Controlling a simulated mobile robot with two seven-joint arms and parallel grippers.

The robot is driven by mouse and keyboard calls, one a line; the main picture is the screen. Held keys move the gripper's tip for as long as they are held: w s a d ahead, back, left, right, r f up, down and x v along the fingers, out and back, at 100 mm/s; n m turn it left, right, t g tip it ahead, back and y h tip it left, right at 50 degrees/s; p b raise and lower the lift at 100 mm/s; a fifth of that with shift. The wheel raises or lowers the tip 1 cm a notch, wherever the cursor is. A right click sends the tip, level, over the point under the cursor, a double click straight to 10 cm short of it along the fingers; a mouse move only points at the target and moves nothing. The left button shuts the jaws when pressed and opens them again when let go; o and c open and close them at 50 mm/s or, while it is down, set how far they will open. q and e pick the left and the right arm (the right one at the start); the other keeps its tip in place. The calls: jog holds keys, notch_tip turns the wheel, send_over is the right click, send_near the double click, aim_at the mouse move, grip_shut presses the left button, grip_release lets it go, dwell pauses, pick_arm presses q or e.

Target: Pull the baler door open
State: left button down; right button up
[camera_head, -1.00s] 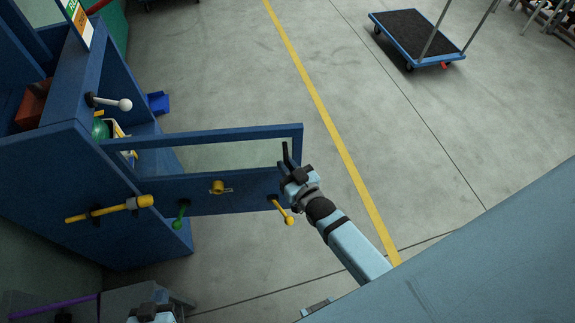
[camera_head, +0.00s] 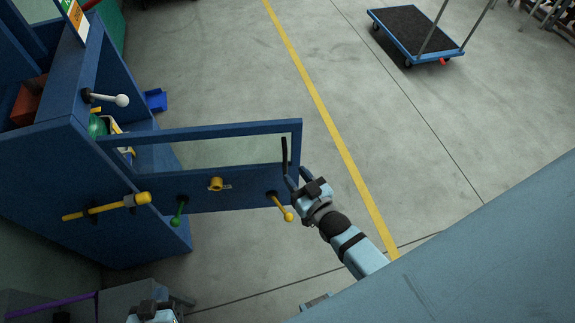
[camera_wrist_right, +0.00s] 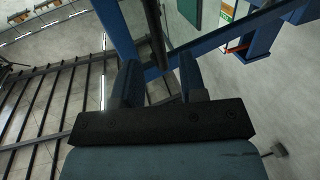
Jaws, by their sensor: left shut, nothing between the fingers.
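The blue baler door (camera_head: 235,198), a frame with a window opening, stands swung out from the blue baler body (camera_head: 60,170). A thin black handle bar (camera_head: 284,156) stands near its free end. My right gripper (camera_head: 298,180) is just right of this bar, apart from it. In the right wrist view its two fingers (camera_wrist_right: 163,80) are spread, with the dark bar (camera_wrist_right: 154,35) ahead between them and nothing gripped. My left gripper (camera_head: 152,311) shows only in part at the bottom edge, shut and away from the door.
The door carries a yellow lever (camera_head: 280,207), a yellow knob (camera_head: 216,184) and a green lever (camera_head: 178,211). A yellow-handled bar (camera_head: 107,206) and a white-knobbed lever (camera_head: 107,98) are on the body. Floor right of the door is clear; a cart (camera_head: 417,35) stands far off.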

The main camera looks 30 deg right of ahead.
jog(key=s, duration=0.7)
jog(key=shift+s+d+b, duration=0.35)
jog(key=shift+d+b, duration=0.05)
jog(key=shift+b, duration=0.05)
jog(key=s+a+f+n+g+y+p, duration=0.1)
jog(key=s+a+f+g, duration=0.1)
jog(key=g, duration=0.4)
jog(key=shift+s+a+f+n+g+p, duration=0.35)
jog(key=shift+s+f, duration=0.55)
jog(key=shift+s, duration=0.35)
dwell(0.8)
